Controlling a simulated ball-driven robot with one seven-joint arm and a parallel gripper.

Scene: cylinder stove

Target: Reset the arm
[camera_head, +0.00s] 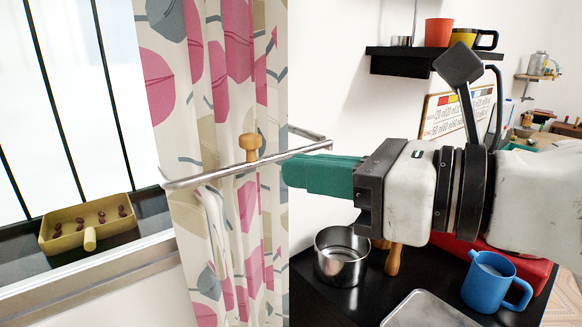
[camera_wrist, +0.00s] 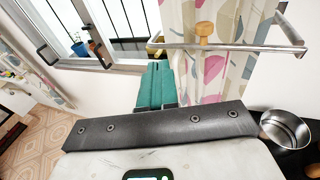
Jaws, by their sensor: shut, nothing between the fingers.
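My gripper (camera_head: 287,172) is in the middle of the head view, its green fingers pointing left toward the patterned curtain. The fingers are together with nothing between them. In the wrist view the green fingers (camera_wrist: 157,66) point away from the camera, also closed and empty. A thin metal bar (camera_head: 205,175) with a round wooden knob (camera_head: 250,147) runs across the curtain, close to the fingertips in the head view. The bar (camera_wrist: 235,49) passes just beyond the fingertips in the wrist view. I cannot tell what supports it or whether it touches the fingers.
Below my arm a black counter (camera_head: 306,290) carries a steel pot (camera_head: 341,266), a blue mug (camera_head: 490,284) and a metal tray (camera_head: 430,312). A black shelf (camera_head: 408,62) holds cups. A yellow dustpan-like tray (camera_head: 75,222) with dark pieces lies on the windowsill at left.

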